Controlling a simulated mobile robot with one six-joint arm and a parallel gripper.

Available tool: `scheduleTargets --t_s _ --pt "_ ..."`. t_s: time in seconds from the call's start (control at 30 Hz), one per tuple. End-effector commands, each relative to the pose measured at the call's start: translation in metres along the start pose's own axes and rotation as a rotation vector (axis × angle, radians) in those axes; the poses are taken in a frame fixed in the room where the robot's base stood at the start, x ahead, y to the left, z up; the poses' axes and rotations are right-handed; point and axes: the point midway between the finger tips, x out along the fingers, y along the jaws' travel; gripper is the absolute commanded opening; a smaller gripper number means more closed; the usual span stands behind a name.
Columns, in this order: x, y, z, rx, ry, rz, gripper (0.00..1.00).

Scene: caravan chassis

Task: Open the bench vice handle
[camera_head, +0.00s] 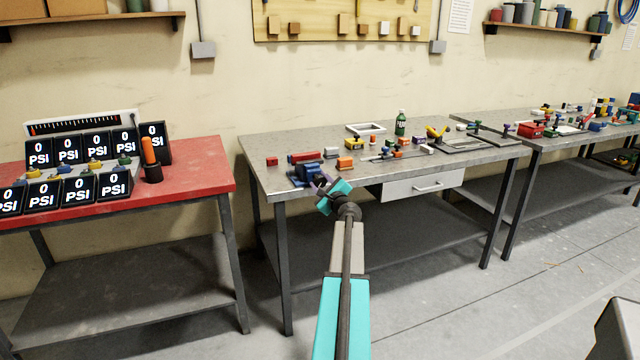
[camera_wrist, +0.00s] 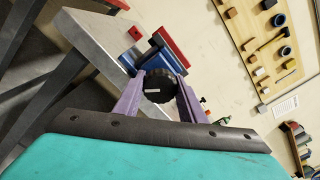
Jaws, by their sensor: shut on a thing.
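The bench vice (camera_head: 304,174) is blue and stands at the front left corner of the middle grey table. Its blue body also shows in the wrist view (camera_wrist: 151,61), behind my gripper. The vice handle (camera_wrist: 158,86) is a round black knob with a small pale mark, facing my wrist camera. My gripper (camera_wrist: 160,78) has purple fingers, one on each side of the knob, and is shut on it.
An orange block (camera_head: 345,163) sits to the right. A drawer (camera_head: 423,186) hangs under the table. A red-topped table (camera_head: 205,180) with gauges stands left, across a gap.

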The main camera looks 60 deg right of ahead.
Motion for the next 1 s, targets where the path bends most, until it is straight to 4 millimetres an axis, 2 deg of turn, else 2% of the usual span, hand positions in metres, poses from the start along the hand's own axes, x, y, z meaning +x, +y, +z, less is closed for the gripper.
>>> scheduleTargets --t_s 0.37,1.0 --pt "0.0001 0.0024 -0.0022 -0.078 -0.001 0.000 0.14" --pt "0.0018 0.0028 -0.0023 -0.437 -0.002 -0.002 0.14"
